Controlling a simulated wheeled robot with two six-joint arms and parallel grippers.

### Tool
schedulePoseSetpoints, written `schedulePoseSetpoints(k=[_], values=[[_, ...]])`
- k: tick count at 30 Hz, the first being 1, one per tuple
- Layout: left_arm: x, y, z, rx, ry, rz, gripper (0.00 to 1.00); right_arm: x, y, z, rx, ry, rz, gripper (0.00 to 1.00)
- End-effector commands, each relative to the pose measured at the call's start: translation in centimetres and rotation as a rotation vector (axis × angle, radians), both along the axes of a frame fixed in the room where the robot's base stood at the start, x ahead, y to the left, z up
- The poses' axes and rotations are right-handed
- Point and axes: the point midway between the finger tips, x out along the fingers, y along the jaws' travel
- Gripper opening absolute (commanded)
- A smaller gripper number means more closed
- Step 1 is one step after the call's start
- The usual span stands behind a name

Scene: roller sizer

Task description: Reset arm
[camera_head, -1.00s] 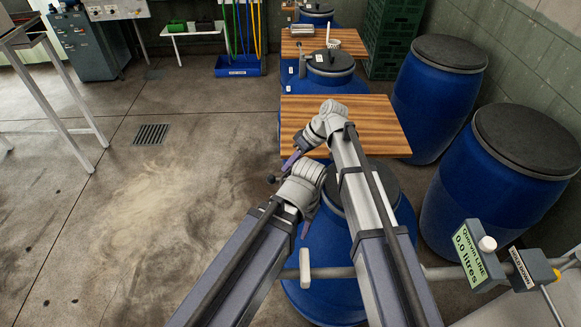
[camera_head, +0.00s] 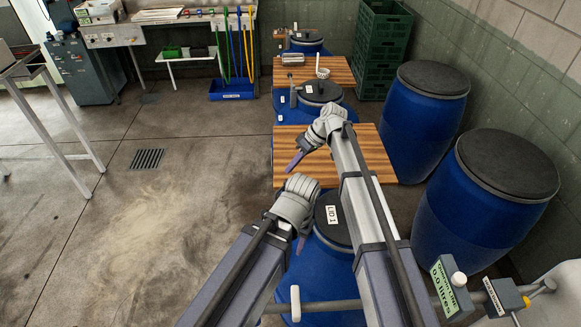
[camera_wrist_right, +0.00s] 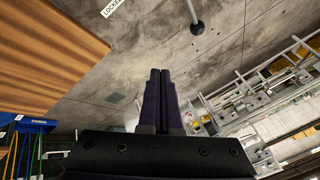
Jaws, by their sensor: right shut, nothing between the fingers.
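My right arm reaches up the middle of the head view. Its gripper (camera_head: 293,164) points down and left beside the left edge of the near wooden board (camera_head: 373,150). In the right wrist view the right gripper's two dark fingers (camera_wrist_right: 160,74) lie together, shut and empty, above the floor. My left arm comes in from lower left. Its gripper (camera_head: 300,246) points down beside the near blue barrel with the LID 1 label (camera_head: 333,215); whether its fingers are open or shut does not show.
Two large blue barrels (camera_head: 425,125) (camera_head: 470,215) with dark lids stand at right. A counter sign (camera_head: 451,285) and pipe cross in front. Green crates (camera_head: 380,50) stand at the back. The floor at left is clear around a drain (camera_head: 146,158).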

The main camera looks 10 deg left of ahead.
Motion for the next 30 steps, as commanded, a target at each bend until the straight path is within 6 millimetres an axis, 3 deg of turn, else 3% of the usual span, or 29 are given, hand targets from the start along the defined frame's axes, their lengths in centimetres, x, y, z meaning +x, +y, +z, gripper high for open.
schedulePoseSetpoints(k=[11, 14, 18, 21, 30], values=[[0.0, 0.0, 0.0, 0.000, 0.000, 0.000, 0.50, -0.7, -0.8, -0.2, -0.015, 0.006, -0.023, 0.00], [0.0, 0.0, 0.0, 0.000, 0.000, 0.000, 0.50, -3.0, -3.9, -0.8, -0.076, 0.025, -0.116, 0.00], [0.0, 0.0, 0.0, 0.000, 0.000, 0.000, 0.50, -8.0, -11.0, -2.1, -0.222, 0.065, -0.364, 0.00], [0.0, 0.0, 0.0, 0.000, 0.000, 0.000, 0.50, -10.8, -15.0, -2.6, -0.308, 0.082, -0.521, 0.00], [0.0, 0.0, 0.0, 0.000, 0.000, 0.000, 0.50, -17.2, -22.7, -3.3, -0.464, 0.097, -0.849, 0.00]])
